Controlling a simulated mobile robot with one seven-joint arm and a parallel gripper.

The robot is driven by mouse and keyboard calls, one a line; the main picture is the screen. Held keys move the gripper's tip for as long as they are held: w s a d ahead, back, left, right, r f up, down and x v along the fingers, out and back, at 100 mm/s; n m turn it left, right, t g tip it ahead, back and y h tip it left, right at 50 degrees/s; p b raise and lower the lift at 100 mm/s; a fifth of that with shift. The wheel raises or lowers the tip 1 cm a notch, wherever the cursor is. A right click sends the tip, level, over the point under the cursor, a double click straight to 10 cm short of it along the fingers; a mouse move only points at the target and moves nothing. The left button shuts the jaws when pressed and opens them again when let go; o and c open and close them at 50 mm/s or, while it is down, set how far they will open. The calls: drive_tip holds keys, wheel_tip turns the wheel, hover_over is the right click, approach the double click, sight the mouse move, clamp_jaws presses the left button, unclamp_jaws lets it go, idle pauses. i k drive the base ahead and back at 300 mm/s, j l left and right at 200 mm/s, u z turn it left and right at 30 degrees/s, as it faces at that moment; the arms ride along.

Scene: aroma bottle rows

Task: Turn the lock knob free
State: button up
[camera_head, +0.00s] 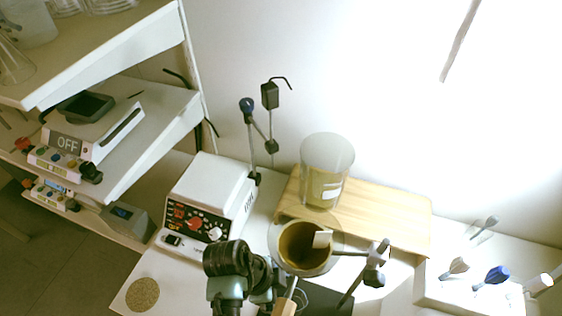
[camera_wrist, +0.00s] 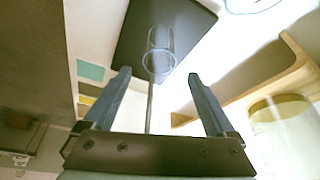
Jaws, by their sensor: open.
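I cannot tell for certain which part is the lock knob. A dark blue round knob (camera_head: 247,104) tops a thin post behind the white control box. A grey clamp with small knobs (camera_head: 375,262) sits on a rod beside a round amber-brown vessel (camera_head: 304,247). My gripper (camera_wrist: 158,75) is open in the wrist view, its two blue-grey fingers wide apart. A clear glass cylinder (camera_wrist: 159,54) and a thin rod (camera_wrist: 150,108) show between and beyond the fingers. Nothing is visibly held. My dark arm hides part of the bench in the head view.
The white control box (camera_head: 208,200) with red and white dials stands left of the vessel. A wooden stand (camera_head: 385,215) carries a tall clear beaker (camera_head: 326,172). A rack with several stoppers (camera_head: 470,287) is at right. Shelves (camera_head: 150,50) fill the left.

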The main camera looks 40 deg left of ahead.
sight(373, 279)
drive_tip(key=k, duration=1)
